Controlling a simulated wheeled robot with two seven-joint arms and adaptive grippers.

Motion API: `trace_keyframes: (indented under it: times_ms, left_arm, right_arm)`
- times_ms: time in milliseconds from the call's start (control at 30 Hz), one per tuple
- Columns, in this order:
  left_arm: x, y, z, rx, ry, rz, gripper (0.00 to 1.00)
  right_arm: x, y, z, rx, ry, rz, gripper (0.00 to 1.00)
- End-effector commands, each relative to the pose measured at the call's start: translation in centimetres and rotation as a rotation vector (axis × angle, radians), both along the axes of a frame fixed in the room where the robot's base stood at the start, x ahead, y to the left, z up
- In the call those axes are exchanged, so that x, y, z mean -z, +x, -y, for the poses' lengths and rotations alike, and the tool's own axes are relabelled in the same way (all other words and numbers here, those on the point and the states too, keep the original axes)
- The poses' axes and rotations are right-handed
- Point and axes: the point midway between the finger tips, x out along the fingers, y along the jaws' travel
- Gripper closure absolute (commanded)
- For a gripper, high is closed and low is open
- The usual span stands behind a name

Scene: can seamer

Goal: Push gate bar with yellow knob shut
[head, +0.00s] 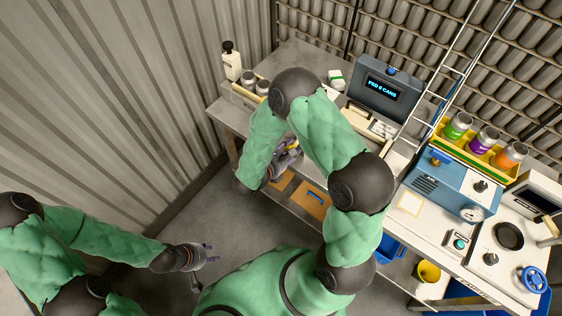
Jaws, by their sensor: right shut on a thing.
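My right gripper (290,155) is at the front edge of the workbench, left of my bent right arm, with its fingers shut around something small. A bit of yellow, likely the yellow knob (294,146), shows at its fingertips. The gate bar that carries the knob is mostly hidden by my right arm and gripper, so I cannot tell how far it stands open. My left gripper (208,253) is open and empty over the floor at lower left, well away from the bench.
On the bench (306,56) stand a white bottle (231,62), a tray with cans (256,86), a grey display unit (384,84), a blue machine (450,185) and a yellow rack (475,150) with three coloured cans. Floor between the corrugated wall and bench is clear.

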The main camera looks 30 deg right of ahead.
Motion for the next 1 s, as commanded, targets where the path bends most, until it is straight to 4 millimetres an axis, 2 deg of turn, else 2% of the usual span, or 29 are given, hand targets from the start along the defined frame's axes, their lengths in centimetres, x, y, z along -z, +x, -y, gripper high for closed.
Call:
trace_keyframes:
  times_ms: [33,200,567,600,667,700,1000]
  left_arm:
    - [0.8,0.0,0.0,0.000,0.000,0.000,0.60]
    - [1.6,0.0,0.0,0.000,0.000,0.000,0.60]
    - [1.6,0.0,0.0,0.000,0.000,0.000,0.60]
    - [1.6,0.0,0.0,0.000,0.000,0.000,0.60]
    - [1.6,0.0,0.0,0.000,0.000,0.000,0.60]
    - [1.6,0.0,0.0,0.000,0.000,0.000,0.60]
    - [1.6,0.0,0.0,0.000,0.000,0.000,0.60]
  right_arm:
    - [0.2,0.4,1.3,0.010,-0.002,0.009,1.00]
    - [0.0,1.4,3.5,0.005,-0.002,0.006,1.00]
    - [-0.3,1.7,4.1,0.005,-0.005,0.008,1.00]
    - [-0.4,1.7,4.1,0.006,-0.005,0.009,0.61]
    - [-0.4,1.7,4.1,0.006,-0.006,0.009,0.44]
    - [-0.4,1.7,4.1,0.006,-0.005,0.009,0.40]
    - [-0.2,1.6,3.9,0.001,-0.003,0.004,0.40]
